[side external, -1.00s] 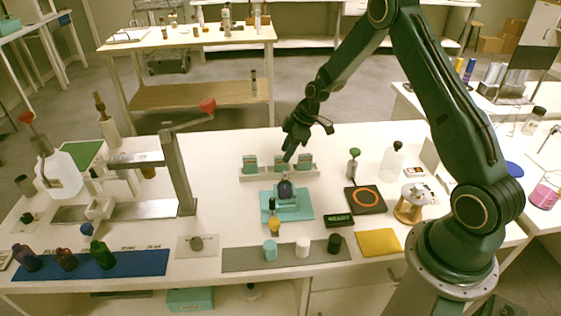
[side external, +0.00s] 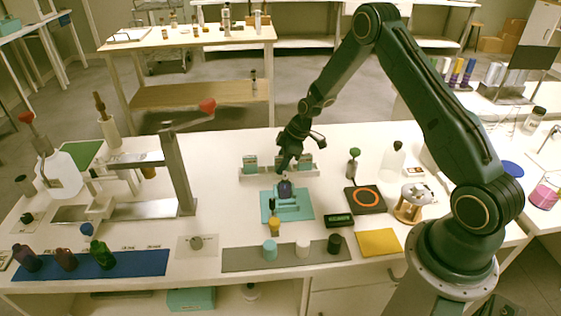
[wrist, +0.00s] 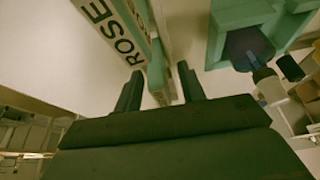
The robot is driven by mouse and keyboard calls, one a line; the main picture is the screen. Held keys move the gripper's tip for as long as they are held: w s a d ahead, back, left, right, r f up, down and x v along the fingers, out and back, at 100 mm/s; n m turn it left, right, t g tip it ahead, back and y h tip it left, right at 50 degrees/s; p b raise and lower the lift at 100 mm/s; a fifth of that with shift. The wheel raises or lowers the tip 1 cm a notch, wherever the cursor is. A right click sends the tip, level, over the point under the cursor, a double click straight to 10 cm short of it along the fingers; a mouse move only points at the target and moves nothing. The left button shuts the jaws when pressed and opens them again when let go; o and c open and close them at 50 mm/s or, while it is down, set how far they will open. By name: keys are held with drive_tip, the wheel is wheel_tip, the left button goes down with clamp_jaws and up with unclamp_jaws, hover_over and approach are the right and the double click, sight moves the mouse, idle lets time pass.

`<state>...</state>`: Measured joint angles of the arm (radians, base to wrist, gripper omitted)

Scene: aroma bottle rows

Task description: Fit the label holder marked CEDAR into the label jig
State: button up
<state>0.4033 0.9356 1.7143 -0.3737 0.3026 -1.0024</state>
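A pale rack (side external: 250,177) on the table carries a row of teal label holders. The left holder (side external: 250,162) and right holder (side external: 306,160) show; the middle one is mostly hidden behind my gripper. In the wrist view a holder (wrist: 118,38) reads ROSE; I cannot read CEDAR anywhere. My gripper (side external: 284,168) is low at the middle of the rack. In the wrist view its fingers (wrist: 160,90) are apart, with a thin teal-and-white edge (wrist: 156,72) between them, contact unclear. A teal fixture, apparently the label jig (side external: 290,208), stands in front of the rack with a dark bottle (side external: 285,189).
A green-topped item (side external: 353,163) and a black pad with an orange ring (side external: 366,200) stand right of the jig. A grey mat (side external: 235,258) with several small jars lies in front. A lever press (side external: 177,175) is at left.

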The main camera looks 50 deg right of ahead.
clamp_jaws()
drive_tip(key=shift+r, duration=0.1)
wheel_tip(320, 180, up, 20)
idle(0.9)
idle(0.4)
